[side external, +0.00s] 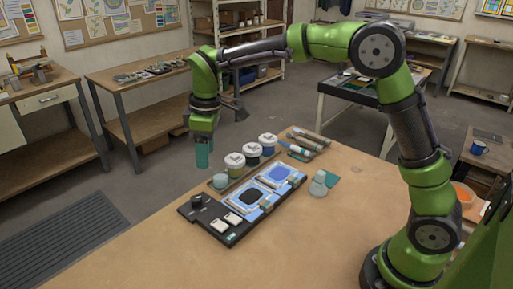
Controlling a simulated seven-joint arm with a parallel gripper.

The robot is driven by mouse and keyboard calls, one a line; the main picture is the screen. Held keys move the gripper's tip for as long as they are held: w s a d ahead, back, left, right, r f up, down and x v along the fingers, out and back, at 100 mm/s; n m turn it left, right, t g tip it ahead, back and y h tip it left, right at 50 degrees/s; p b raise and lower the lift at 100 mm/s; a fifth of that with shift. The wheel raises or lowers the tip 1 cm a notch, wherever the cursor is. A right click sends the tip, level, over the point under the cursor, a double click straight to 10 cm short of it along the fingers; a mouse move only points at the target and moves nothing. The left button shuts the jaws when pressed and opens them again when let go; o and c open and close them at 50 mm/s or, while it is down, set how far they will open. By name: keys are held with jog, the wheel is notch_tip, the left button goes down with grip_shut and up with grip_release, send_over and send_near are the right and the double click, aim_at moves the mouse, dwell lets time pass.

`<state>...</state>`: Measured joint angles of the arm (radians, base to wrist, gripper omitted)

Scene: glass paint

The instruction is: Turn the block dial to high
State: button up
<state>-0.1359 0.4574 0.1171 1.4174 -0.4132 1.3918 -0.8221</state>
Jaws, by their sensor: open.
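A small dark dial (197,200) stands at the back left corner of a black control panel (230,238) on the near table. Its setting and markings are too small to read. My gripper (203,158) hangs above and beyond the dial, with its teal fingers pointing down. It is apart from the dial and the panel. The fingers are open, with nothing seen between them.
Two light square pads (227,221) sit on the panel, right of the dial. Blue-framed pieces (268,183) lie beside it. The front tabletop is clear.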

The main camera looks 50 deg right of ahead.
aim_at(196, 198)
jog(key=w+a+f+n+g, duration=0.1)
jog(key=w+n, duration=0.5)
jog(key=n, duration=0.2)
jog(key=shift+h, duration=0.3)
jog(key=f, duration=1.6)
jog(key=shift+s+a, duration=0.15)
jog(key=shift+s, duration=0.05)
jog(key=c, duration=1.1)
jog(key=shift+o, duration=0.2)
